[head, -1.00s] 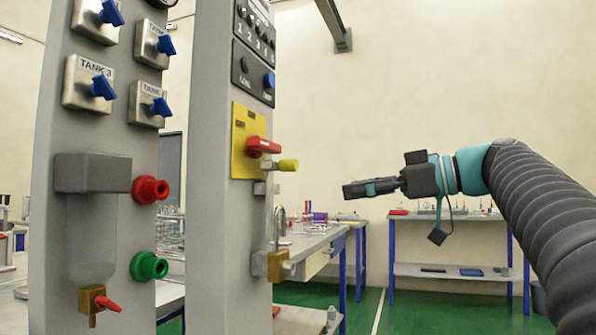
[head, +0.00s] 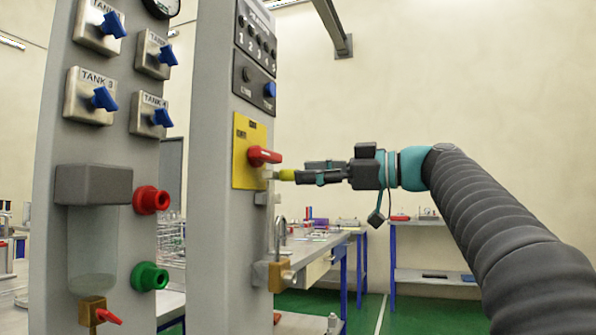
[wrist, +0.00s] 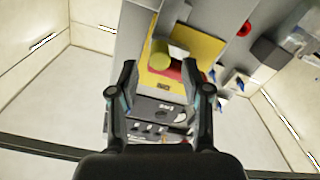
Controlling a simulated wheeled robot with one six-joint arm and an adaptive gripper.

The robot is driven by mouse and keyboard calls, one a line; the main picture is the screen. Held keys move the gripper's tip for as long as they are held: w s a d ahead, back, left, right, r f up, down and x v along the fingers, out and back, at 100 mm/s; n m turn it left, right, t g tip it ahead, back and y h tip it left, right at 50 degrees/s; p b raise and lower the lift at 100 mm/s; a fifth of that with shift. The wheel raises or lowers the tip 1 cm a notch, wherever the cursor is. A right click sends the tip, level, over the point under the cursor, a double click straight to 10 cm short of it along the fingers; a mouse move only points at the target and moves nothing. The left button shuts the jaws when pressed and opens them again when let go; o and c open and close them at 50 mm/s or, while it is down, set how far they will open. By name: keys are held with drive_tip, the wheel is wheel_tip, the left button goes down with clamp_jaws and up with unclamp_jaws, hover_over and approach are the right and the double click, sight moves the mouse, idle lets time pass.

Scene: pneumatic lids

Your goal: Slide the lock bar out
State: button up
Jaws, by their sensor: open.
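The lock bar is a short bar with a yellow knob (head: 286,174), sticking out to the right of the grey column below a red handle (head: 262,156) on a yellow plate (head: 241,165). My gripper (head: 300,172) is open, level with the knob, its fingers pointing left at it. In the head view the fingertips are at or just short of the knob; contact cannot be told. In the wrist view the round yellow knob (wrist: 159,61) lies ahead between the two open fingers, nearer the left one, with the red handle (wrist: 176,70) just beside it.
The left column carries blue-handled tank valves (head: 103,98), a red knob (head: 152,200) and a green knob (head: 150,276). Workbenches stand behind.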

sight(281, 175)
drive_tip(key=shift+x, duration=1.5)
clamp_jaws()
